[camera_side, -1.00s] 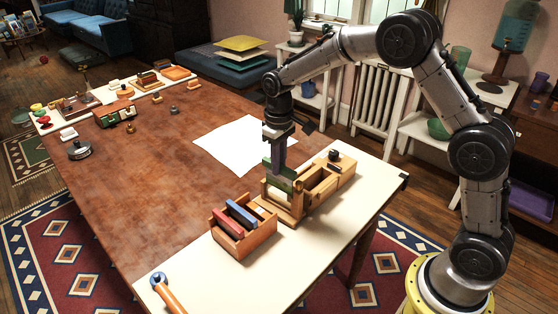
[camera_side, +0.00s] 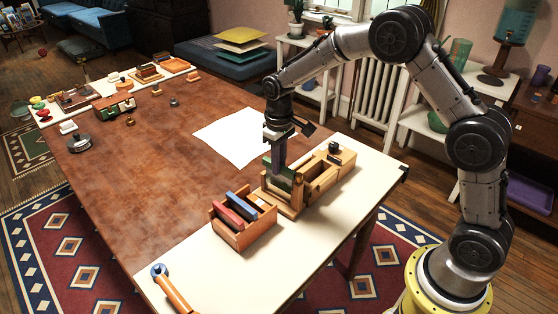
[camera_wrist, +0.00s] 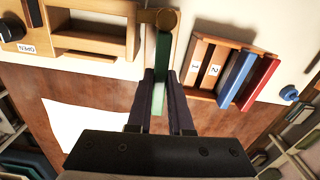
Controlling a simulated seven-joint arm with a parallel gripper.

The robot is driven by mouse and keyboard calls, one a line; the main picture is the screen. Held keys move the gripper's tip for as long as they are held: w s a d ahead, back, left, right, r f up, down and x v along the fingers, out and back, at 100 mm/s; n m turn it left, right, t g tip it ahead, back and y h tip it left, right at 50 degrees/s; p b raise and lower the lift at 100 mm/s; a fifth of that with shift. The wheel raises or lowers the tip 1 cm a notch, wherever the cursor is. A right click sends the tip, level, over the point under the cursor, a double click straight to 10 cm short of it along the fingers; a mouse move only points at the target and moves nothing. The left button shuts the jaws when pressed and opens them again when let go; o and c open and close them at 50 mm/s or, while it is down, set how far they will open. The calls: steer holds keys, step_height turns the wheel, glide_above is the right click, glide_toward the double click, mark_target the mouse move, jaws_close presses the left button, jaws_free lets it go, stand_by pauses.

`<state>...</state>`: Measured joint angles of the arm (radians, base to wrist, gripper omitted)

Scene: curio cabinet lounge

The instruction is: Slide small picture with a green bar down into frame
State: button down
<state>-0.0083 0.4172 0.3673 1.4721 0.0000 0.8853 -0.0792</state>
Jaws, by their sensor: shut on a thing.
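The small picture with the green bar (camera_side: 284,174) is a thin green panel at the upright wooden frame (camera_side: 290,207) on the white strip of the table. My gripper (camera_side: 279,165) points down over this frame and is shut on the picture. In the wrist view the green picture (camera_wrist: 161,72) stands edge-on between my two fingers (camera_wrist: 159,82), in line with the wooden frame (camera_wrist: 151,17). Its lower edge is hidden, so I cannot tell how deep it sits in the frame.
A wooden rack (camera_side: 230,236) beside the frame holds a red panel (camera_side: 229,219) and a blue panel (camera_side: 240,206); its numbered slots (camera_wrist: 205,68) look empty. A wooden box (camera_side: 338,172) adjoins the frame's other side. White paper (camera_side: 230,142) lies behind. A blue-ended handle (camera_side: 170,288) lies in front.

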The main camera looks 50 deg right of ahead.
mark_target(279, 189)
steer(key=shift+f, duration=0.6)
steer(key=shift+f, duration=0.7)
steer(key=shift+f, duration=0.25)
steer(key=c, duration=0.7)
jaws_free()
steer(key=shift+c, duration=0.2)
steer(key=shift+r, duration=0.15)
